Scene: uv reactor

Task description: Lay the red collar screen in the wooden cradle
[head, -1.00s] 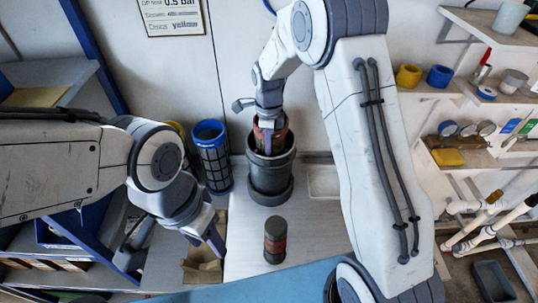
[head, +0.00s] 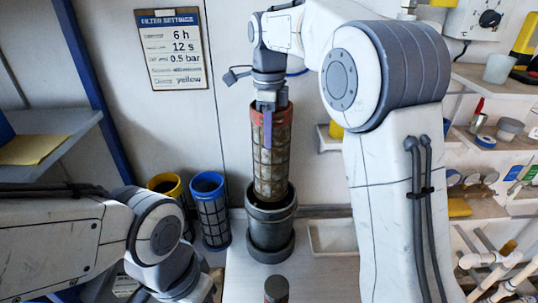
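The red collar screen (head: 272,165) is a tall, brownish mesh cylinder with a red ring at its top. My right gripper (head: 268,122) is shut on its collar from above and holds it upright. Its lower end is at the mouth of the dark grey housing (head: 270,230); I cannot tell whether it is clear of the rim. My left gripper (head: 190,286) is low at the left, its fingertips cut off or hidden. I cannot make out the wooden cradle for certain.
A blue-collared screen (head: 211,215) and a yellow-collared one (head: 165,185) stand left of the housing. A small dark cylinder (head: 276,289) stands in front. A shallow white tray (head: 333,235) is at the right. A filter settings sign (head: 172,48) hangs on the wall.

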